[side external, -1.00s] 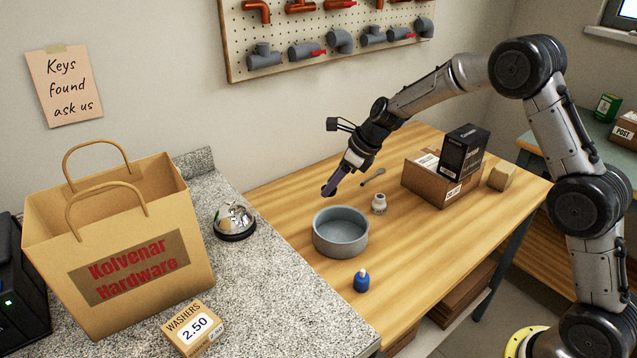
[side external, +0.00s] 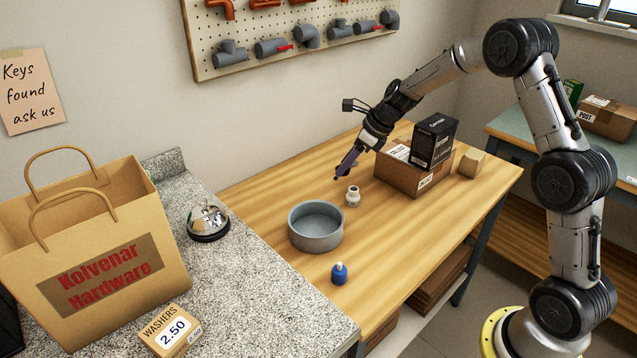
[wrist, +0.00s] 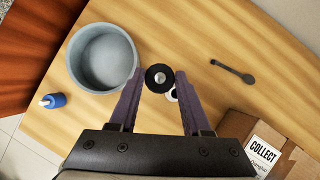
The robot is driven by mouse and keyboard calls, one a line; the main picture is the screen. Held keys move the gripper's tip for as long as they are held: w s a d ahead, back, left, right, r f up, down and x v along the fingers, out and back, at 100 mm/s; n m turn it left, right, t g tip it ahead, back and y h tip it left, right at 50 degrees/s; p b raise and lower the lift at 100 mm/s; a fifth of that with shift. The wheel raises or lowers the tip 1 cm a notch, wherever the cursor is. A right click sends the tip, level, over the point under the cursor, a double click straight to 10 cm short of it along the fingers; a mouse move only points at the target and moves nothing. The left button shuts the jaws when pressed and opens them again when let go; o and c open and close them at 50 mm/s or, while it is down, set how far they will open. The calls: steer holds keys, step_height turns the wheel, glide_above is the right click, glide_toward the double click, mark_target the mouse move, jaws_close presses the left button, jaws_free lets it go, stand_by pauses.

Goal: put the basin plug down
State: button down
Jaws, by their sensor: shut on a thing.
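The basin plug (wrist: 157,72) is a black disc with a bright metal centre. In the wrist view it sits between the fingertips of my gripper (wrist: 160,79), which is shut on it. In the side view my gripper (side external: 341,174) is above the wooden bench, behind and slightly right of the grey round basin (side external: 316,229); the plug cannot be made out there. The basin (wrist: 102,58) is left of the plug in the wrist view and looks empty.
A white jar (side external: 352,198) stands close below my gripper, partly hidden behind the plug in the wrist view. A blue bottle (side external: 339,274), cardboard box (side external: 402,175) with a black box (side external: 433,141), and a dark spoon (wrist: 233,71) are around. Bare wood lies at the front right.

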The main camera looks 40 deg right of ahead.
steer(key=w+d+f, duration=0.1)
steer(key=w+f, duration=0.2)
steer(key=w, duration=0.4)
glide_above(314, 187)
steer(key=s, duration=0.2)
steer(key=f, duration=0.4)
steer(key=d+f, duration=0.1)
steer(key=f, duration=0.1)
steer(key=shift+w, duration=0.15)
steer(key=shift+f, duration=1.55)
steer(key=shift+f, duration=0.1)
steer(key=shift+c, duration=1.8)
jaws_free()
